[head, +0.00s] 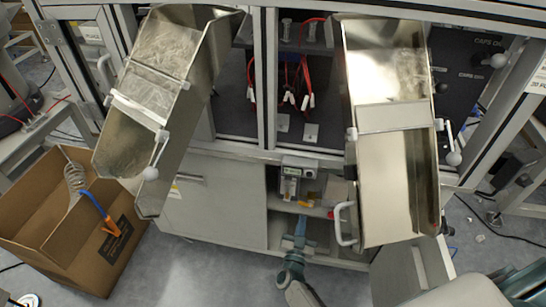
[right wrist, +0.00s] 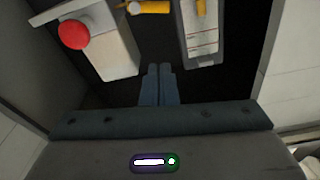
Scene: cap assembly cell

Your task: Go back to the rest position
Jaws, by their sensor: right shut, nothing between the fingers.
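My right gripper (head: 301,226) is in front of the open lower cabinet compartment in the head view, its fingers pointing into it. In the right wrist view its two blue-grey fingers (right wrist: 158,84) are together with nothing between them. Beyond them, a box with a red button (right wrist: 74,34) is at upper left and a labelled grey device (right wrist: 203,40) at upper right. My left gripper is not in view.
Two metal chutes, left (head: 155,85) and right (head: 385,180), hang over the cabinet front. A closed cabinet door (head: 215,200) is left of the compartment. A cardboard box (head: 40,215) stands on the floor at left. Open floor (head: 200,275) lies in front.

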